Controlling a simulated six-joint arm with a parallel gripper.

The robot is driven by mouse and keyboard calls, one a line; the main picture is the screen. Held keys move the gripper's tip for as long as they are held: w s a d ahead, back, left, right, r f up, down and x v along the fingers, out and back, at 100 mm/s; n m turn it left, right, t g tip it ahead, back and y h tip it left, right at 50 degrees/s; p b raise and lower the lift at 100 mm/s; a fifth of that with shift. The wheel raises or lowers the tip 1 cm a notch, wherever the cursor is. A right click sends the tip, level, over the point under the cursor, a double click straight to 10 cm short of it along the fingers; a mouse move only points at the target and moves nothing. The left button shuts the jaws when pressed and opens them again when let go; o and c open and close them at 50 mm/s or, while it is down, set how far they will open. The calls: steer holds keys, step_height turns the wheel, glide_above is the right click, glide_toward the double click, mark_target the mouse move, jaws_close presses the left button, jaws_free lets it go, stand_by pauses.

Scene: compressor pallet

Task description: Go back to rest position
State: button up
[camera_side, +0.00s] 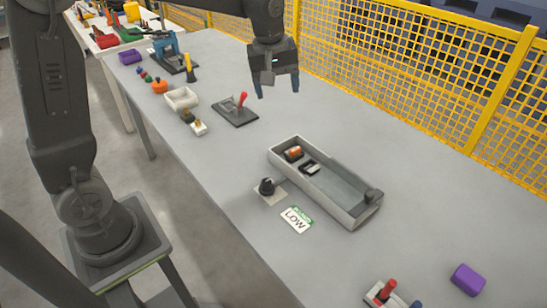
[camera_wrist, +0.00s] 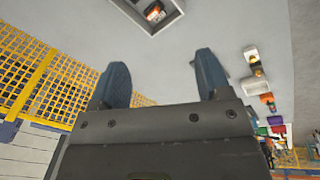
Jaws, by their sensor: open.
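My gripper (camera_side: 277,86) is open and empty. In the side view it hangs above the back part of the grey table (camera_side: 225,190), fingers pointing down, clear of the things below. In the wrist view its two blue fingertips (camera_wrist: 160,80) stand wide apart with nothing between them. A long grey tray (camera_side: 349,208) lies on the table to the right of and nearer than my gripper. In it are an orange-and-black part (camera_side: 293,153) and a dark part (camera_side: 310,168). The tray's end also shows at the top of the wrist view (camera_wrist: 135,14).
A black knob on a plate (camera_side: 267,187) and a LOW card (camera_side: 296,219) lie beside the tray. A red-handled lever base (camera_side: 237,108), a white bin (camera_side: 182,98) and a blue press (camera_side: 167,48) stand further left. A purple block (camera_side: 468,280) is front right. A yellow fence (camera_side: 400,65) runs behind.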

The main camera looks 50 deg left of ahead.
steer(key=s+d+m+t, duration=0.1)
steer(key=s+m, duration=0.4)
steer(key=s, duration=0.6)
steer(key=s+d+r+m+t, duration=0.1)
steer(key=s+d+m+t, duration=0.1)
steer(key=s+m, duration=0.4)
steer(key=s, duration=0.5)
steer(key=shift+d+r+t, duration=0.25)
steer(key=shift+d+t, duration=0.05)
